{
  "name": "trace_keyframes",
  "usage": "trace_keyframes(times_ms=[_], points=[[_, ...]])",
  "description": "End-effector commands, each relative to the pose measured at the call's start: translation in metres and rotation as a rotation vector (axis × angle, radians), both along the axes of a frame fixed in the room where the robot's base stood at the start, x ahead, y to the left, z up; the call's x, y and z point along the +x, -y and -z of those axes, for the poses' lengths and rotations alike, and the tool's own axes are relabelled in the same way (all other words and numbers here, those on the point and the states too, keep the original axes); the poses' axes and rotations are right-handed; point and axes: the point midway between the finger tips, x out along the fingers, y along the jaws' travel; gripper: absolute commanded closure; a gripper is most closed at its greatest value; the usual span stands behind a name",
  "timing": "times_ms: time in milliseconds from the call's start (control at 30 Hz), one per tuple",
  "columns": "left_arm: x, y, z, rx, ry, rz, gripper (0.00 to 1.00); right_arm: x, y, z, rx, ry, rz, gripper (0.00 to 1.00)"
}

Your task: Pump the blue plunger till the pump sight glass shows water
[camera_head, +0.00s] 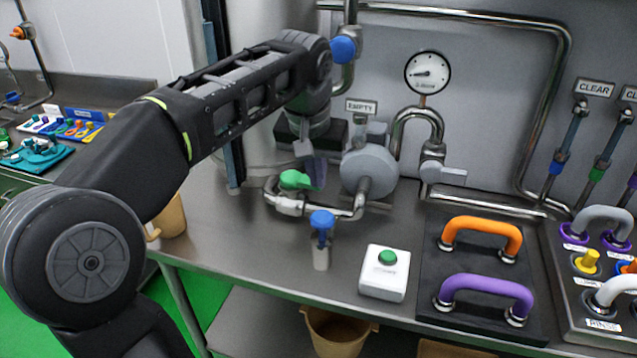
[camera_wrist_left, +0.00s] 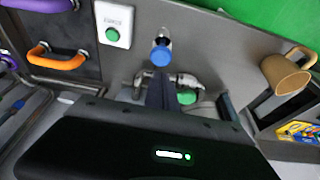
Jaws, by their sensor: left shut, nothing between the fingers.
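The blue plunger (camera_head: 321,220) stands upright on a short grey body at the front of the steel bench. Its blue top also shows in the left wrist view (camera_wrist_left: 160,55). My left gripper (camera_head: 316,176) is shut and empty, pointing down behind the plunger and apart from it, close beside a green valve handle (camera_head: 294,180). In the left wrist view its dark fingers (camera_wrist_left: 161,90) show between the plunger and the green handle. The pump (camera_head: 370,168) is a round grey body with an "EMPTY" sign (camera_head: 361,106) above it. I cannot make out water in a sight glass.
A white box with a green button (camera_head: 385,273) sits right of the plunger. Orange (camera_head: 482,236) and purple (camera_head: 486,292) handles stand on a black panel further right. Pipes and a round gauge (camera_head: 427,72) are behind. A tan mug (camera_wrist_left: 285,75) stands on the bench's left.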

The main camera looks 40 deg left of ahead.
Motion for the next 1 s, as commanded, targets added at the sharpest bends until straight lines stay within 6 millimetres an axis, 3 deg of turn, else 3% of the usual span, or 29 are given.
trace_keyframes(times_ms=[533,800,1000], points=[[0.000,0.000,-0.001,0.000,0.001,0.000,1.00,0.000,0.000,0.000,0.000,0.000,0.000,0.64],[-0.001,0.003,-0.033,-0.002,-0.006,-0.004,1.00,0.000,0.000,-0.004,0.000,0.000,0.000,0.64],[-0.001,0.004,-0.035,-0.003,-0.007,-0.001,1.00,0.000,0.000,-0.004,0.000,0.000,0.000,0.64]])
